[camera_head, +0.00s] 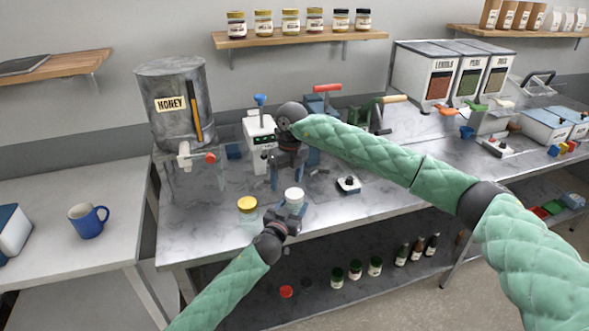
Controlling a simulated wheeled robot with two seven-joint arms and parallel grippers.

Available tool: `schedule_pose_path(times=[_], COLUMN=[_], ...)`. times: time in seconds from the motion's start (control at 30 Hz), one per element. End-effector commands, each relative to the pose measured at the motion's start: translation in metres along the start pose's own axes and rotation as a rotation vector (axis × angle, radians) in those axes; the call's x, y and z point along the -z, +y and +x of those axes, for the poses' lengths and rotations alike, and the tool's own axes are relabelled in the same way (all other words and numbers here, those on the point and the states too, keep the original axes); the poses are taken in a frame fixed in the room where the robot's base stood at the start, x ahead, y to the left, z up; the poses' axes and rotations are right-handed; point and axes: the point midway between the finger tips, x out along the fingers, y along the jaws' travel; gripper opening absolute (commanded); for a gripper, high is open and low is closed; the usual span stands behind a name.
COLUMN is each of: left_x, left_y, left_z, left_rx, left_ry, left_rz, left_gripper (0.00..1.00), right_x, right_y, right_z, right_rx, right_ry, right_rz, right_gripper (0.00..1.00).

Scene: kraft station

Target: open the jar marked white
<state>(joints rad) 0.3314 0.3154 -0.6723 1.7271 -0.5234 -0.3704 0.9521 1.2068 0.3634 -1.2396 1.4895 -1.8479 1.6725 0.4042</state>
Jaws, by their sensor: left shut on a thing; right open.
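A jar with a white lid (294,194) stands near the front edge of the steel table. No marking on it can be read. My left gripper (289,211) comes from the front and is shut on this jar, hiding most of its body. My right gripper (287,182) points down just behind and slightly left of the white lid. Its fingers are open, with nothing visible between them; whether they touch the lid cannot be told.
A yellow-lidded jar (247,204) stands left of the held jar. A honey tank (176,105) is at the back left, a white machine (261,140) behind my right gripper. Table between tank and yellow-lidded jar is mostly clear.

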Motion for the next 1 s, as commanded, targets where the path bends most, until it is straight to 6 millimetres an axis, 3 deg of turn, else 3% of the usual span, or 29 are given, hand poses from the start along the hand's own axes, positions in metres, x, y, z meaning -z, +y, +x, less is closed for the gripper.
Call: schedule_pose_path(times=[0.5, 1.0], left_x=[0.001, 0.001], left_y=[0.000, 0.000], left_z=[0.000, 0.000], left_rx=[0.000, 0.000], left_ry=[0.001, 0.001], left_rz=[0.000, 0.000], left_gripper=[0.00, 0.00], right_x=[-0.003, -0.001], right_y=[-0.010, -0.020], right_z=[-0.021, -0.028], right_rx=[0.027, 0.061], right_ry=[-0.027, -0.059], right_rz=[0.767, 1.511], right_gripper=[0.70, 0.70])
